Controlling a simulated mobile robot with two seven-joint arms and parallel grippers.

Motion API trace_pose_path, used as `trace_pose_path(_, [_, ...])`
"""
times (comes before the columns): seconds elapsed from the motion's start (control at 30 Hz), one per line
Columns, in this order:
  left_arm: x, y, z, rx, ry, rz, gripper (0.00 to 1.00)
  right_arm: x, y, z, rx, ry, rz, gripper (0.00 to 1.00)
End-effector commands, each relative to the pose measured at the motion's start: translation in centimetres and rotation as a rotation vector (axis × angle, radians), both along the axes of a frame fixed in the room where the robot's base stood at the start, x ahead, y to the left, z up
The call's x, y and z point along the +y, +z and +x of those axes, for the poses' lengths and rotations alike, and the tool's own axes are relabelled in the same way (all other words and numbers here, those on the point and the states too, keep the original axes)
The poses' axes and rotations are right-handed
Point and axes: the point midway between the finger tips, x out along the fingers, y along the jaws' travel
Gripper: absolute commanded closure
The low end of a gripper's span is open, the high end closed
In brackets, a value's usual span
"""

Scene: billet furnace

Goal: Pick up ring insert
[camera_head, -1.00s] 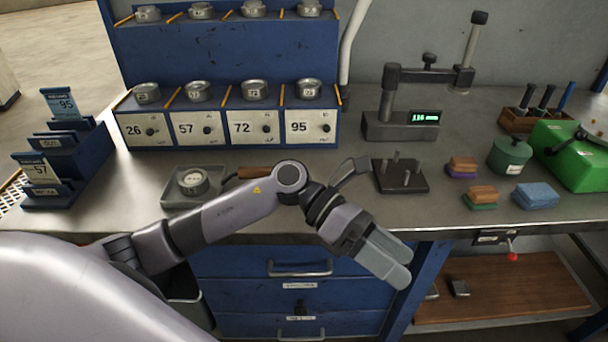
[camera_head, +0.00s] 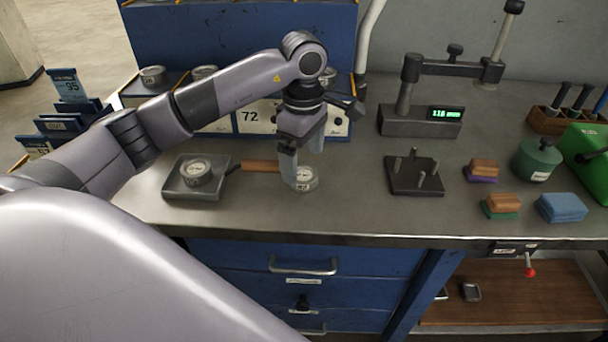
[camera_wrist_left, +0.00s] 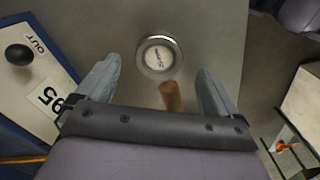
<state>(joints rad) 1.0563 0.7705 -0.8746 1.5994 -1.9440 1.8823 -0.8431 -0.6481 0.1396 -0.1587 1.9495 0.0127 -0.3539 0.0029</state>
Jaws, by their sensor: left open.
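A round metal ring insert (camera_head: 305,179) with a pale labelled face lies on the steel bench, just under my left gripper's fingers. My left gripper (camera_head: 303,160) points down, open and empty, and one finger partly covers this ring in the head view. In the left wrist view the ring (camera_wrist_left: 159,56) lies between and slightly beyond the open fingertips (camera_wrist_left: 157,78). A second ring insert (camera_head: 197,171) sits on a grey square plate (camera_head: 178,187) to the left. My right gripper is not in view.
A brown wooden handle (camera_head: 262,166) lies beside the ring, close under the gripper. Behind stands a blue rack of numbered drawers (camera_head: 250,118) with rings on top. A dark pegged plate (camera_head: 402,182) and a gauge stand (camera_head: 410,122) are right. The front bench strip is clear.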

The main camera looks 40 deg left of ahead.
Motion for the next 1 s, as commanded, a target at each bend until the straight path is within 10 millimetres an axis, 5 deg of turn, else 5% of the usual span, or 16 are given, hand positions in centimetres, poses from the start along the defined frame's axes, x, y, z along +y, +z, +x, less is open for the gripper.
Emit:
trace_pose_path(0.27, [0.0,-3.7,0.1,0.004,0.0,-0.001,0.05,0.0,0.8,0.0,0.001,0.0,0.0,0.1])
trace_pose_path(0.57, [0.0,-4.2,0.1,0.0,-0.001,-0.003,0.05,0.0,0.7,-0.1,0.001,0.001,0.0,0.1])
trace_pose_path(0.8, [0.0,-4.2,0.1,0.001,-0.001,-0.003,0.83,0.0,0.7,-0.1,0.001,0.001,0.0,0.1])
trace_pose_path(1.0, [0.0,-4.0,0.2,-0.002,-0.001,-0.004,0.89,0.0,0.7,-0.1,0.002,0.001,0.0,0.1])
